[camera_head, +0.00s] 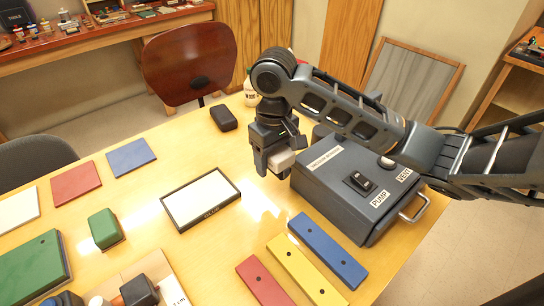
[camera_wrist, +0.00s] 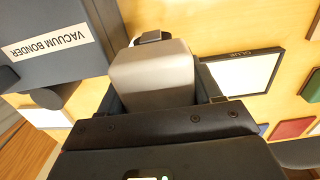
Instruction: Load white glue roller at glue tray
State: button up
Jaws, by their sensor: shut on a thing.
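My gripper (camera_head: 274,166) is shut on a pale block, which I take to be the white glue roller (camera_head: 282,160). It is held above the table beside the vacuum bonder. In the wrist view the roller (camera_wrist: 155,72) fills the space between the fingers, with a dark part at its far end. The glue tray (camera_head: 201,198), a white pad in a black frame, lies flat on the table left of and below my gripper in the head view. The wrist view shows the tray (camera_wrist: 242,73) at right, labelled GLUE. The roller is apart from the tray.
The grey vacuum bonder (camera_head: 350,185) stands right of my gripper. A black block (camera_head: 223,118) and a bottle (camera_head: 250,92) are behind. Blue (camera_head: 327,250), yellow (camera_head: 305,270) and red (camera_head: 263,281) bars lie in front. A green block (camera_head: 105,229) is left.

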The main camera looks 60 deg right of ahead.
jog(key=o, duration=0.7)
jog(key=shift+c, duration=0.2)
jog(key=c, duration=0.4)
jog(key=w+a+f, duration=0.3)
jog(key=w+a, duration=0.9)
jog(key=w, duration=0.3)
jog(key=f+b, duration=0.1)
jog(key=b, duration=0.1)
jog(key=f+b, duration=0.3)
jog(key=f, duration=0.1)
jog(key=shift+w+d+f+b, duration=0.2)
jog(key=shift+d+f+b, duration=0.05)
jog(key=shift+b, duration=0.15)
